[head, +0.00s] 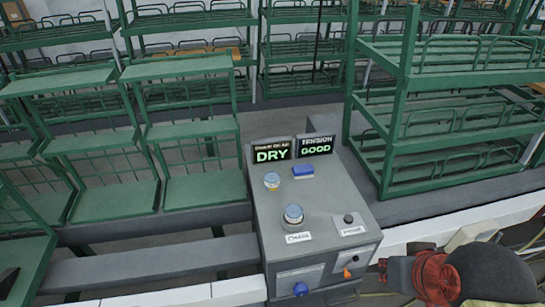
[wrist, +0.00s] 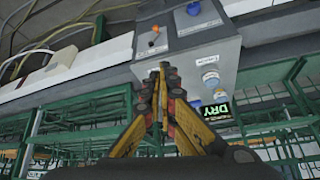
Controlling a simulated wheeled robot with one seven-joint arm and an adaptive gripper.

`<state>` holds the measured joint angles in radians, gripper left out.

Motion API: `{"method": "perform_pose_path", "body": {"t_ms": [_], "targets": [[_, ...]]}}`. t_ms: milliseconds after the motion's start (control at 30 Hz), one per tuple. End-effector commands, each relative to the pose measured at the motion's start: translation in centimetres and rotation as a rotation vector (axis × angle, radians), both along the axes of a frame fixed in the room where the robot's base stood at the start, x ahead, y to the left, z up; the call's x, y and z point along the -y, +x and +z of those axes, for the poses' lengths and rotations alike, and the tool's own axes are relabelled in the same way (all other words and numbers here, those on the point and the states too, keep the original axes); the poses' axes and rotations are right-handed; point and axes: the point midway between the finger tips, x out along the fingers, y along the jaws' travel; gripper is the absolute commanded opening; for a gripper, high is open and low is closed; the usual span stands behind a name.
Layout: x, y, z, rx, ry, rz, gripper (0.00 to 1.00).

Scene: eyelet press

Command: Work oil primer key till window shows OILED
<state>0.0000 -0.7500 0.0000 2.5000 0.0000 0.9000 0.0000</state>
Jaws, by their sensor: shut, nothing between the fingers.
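The grey console (head: 325,190) has a window (head: 272,152) reading green DRY; it shows in the wrist view too (wrist: 217,110). A black round key (head: 348,218) stands on the right of its top, above a small white label that seems to read PRIME. I cannot find this key for certain in the wrist view, where my fingers cover part of the console. My gripper (wrist: 164,70) has its yellow fingers closed together and empty, pointing at the console. In the head view my arm is at the lower right, apart from the black key; the fingertips are not clear there.
The console also has a large blue-topped knob (head: 293,214), a smaller one (head: 272,180), a blue button (head: 303,171), an orange front switch (head: 347,272) and a blue front knob (head: 300,289). Green racks (head: 440,130) stand behind.

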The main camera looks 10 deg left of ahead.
Motion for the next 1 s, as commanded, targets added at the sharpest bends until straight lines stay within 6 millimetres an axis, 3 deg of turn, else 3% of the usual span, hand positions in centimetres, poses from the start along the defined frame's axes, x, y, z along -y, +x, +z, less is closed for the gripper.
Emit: {"method": "perform_pose_path", "body": {"t_ms": [733, 867, 1000], "targets": [[0.4, 0.1, 0.3, -0.020, 0.000, -0.016, 0.00], [1.2, 0.5, -1.2, -0.110, 0.002, -0.042, 0.00], [3.4, 1.5, -3.1, -0.226, -0.048, -0.059, 0.00]]}}
